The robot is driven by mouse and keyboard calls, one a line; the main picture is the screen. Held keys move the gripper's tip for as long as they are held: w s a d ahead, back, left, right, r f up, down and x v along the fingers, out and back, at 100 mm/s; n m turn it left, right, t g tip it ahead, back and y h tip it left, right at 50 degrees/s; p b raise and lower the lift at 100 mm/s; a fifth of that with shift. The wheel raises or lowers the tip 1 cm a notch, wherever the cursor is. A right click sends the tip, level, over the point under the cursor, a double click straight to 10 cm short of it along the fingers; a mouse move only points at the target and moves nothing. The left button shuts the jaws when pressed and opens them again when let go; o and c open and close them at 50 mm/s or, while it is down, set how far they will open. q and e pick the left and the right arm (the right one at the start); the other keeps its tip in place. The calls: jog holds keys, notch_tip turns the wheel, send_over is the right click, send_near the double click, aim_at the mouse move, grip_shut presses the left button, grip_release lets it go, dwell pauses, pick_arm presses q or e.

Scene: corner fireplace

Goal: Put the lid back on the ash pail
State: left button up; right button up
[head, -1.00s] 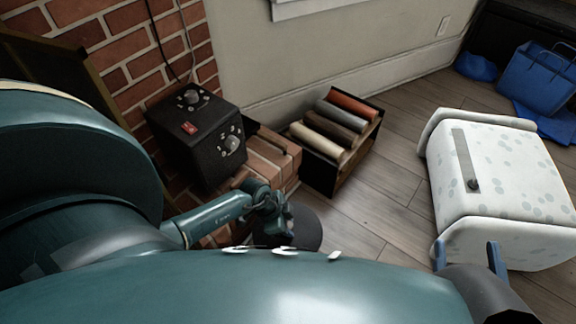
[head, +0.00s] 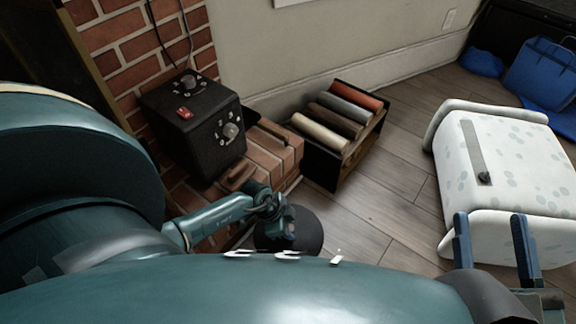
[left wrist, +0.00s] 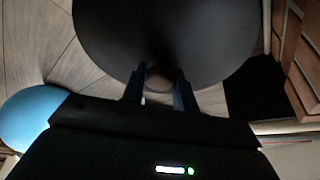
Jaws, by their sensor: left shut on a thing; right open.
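My left gripper (head: 274,208) is shut on a dark round lid (head: 305,232), low beside the brick ledge in the head view. In the left wrist view the lid is a wide black disc (left wrist: 165,30) filling the upper middle. The left fingers (left wrist: 159,82) close around a small brownish piece at its near side, perhaps a knob. My own body hides part of the lid in the head view. I cannot make out the ash pail in either view. My right gripper (head: 490,217) is open and empty at the lower right, in front of a white spotted chest-like piece (head: 500,160).
A black control box (head: 205,125) stands by the brick wall, next to a brick ledge (head: 265,150). A black rack with coloured rolls (head: 345,120) is on the floor. Blue bags (head: 540,75) lie at the far right. Wooden floor (head: 395,205) is clear between rack and chest.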

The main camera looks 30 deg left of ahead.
pick_arm(q)
jog(key=shift+r+p, duration=0.15)
jog(key=shift+p, duration=0.7)
dwell(1.0)
jog(key=shift+f+p, duration=0.2)
jog(key=shift+p, duration=0.1)
dwell(1.0)
jog(key=shift+p, duration=0.4)
dwell(0.5)
jog(key=o, duration=1.6)
